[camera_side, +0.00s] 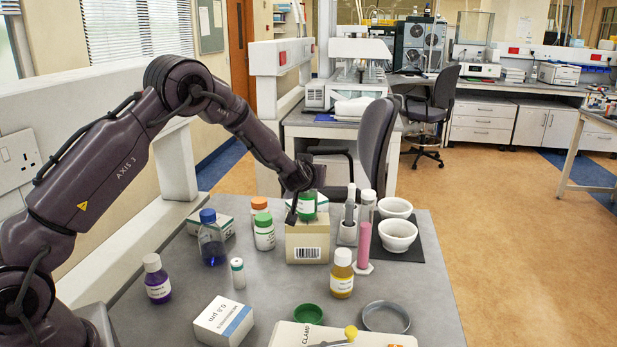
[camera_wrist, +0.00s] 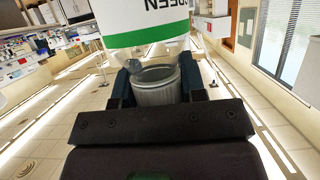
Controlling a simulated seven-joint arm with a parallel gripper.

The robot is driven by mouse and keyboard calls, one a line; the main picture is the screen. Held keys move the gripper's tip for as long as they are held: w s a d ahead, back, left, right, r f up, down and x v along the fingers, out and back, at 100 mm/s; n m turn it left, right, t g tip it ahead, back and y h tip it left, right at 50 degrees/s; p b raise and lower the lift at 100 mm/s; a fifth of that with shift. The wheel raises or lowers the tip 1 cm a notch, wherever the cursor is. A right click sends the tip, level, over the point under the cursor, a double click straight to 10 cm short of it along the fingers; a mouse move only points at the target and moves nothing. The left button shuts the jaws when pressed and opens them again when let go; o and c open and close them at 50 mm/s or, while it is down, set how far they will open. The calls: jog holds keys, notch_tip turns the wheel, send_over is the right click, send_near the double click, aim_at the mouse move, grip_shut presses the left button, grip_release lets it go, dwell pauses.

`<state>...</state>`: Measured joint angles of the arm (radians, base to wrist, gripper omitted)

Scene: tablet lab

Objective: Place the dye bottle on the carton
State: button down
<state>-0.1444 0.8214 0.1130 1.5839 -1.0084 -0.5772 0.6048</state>
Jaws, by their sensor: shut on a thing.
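My gripper (camera_side: 301,188) is shut on the green dye bottle (camera_side: 307,207). In the wrist view, the bottle's ribbed grey cap sits between the fingers of my gripper (camera_wrist: 156,84), and its white label with a green band (camera_wrist: 155,28) reads "GREEN". The beige carton (camera_side: 307,242) has a barcode on its front and stands on the grey table. In the side view the bottle is upright at the carton's top; I cannot tell whether it touches. The carton is out of the wrist view.
A white bottle with a green cap (camera_side: 264,232) stands close left of the carton, a yellow bottle (camera_side: 342,274) at front right. A pink cylinder (camera_side: 363,245) and white mortars (camera_side: 397,235) are to the right. A blue-capped bottle (camera_side: 211,240) and purple bottle (camera_side: 157,280) stand left.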

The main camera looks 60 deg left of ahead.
jog(key=shift+f, duration=0.2)
jog(key=c, duration=0.7)
grip_release()
jog(key=shift+f, duration=0.1)
